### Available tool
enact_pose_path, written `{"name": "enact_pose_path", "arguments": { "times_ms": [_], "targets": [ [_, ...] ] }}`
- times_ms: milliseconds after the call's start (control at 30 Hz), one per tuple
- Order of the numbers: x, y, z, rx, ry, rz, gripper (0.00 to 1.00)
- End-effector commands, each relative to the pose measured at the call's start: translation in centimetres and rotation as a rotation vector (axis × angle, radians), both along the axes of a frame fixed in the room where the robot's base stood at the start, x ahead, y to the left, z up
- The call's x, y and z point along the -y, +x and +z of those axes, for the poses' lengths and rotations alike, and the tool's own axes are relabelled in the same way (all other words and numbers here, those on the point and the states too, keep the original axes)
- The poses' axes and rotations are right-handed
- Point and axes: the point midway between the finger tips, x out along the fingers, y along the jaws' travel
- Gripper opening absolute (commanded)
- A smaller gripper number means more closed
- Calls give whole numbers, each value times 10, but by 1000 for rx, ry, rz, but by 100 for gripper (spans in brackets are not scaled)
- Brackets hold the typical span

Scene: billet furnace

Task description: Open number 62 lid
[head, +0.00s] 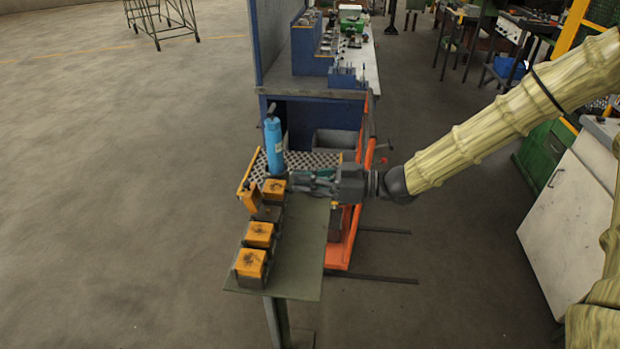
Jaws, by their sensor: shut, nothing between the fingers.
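A row of dark boxes with yellow lids stands on a narrow green table (312,240). The near lid (251,263), the second lid (260,235) and the far lid (274,187) lie closed. Between the second and far lids is a box with a dark top (267,213), and a yellow panel (247,192) stands tilted up at its left, looking like a raised lid. Numbers on the lids are too small to read. My gripper (291,182) is shut and empty, reaching in from the right, close beside the far lid; contact cannot be told.
A blue cylinder (274,147) stands upright just behind the far lid. Behind it are a perforated plate (315,158) and a blue workbench (310,85). An orange frame (345,245) stands right of the table.

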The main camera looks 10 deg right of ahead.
Motion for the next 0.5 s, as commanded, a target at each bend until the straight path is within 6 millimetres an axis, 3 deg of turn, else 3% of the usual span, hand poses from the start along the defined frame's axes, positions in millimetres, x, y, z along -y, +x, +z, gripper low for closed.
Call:
{"name": "enact_pose_path", "arguments": {
  "times_ms": [500],
  "targets": [
    [-64, 20, -2, -2, 1, 4, 0]
  ]
}}
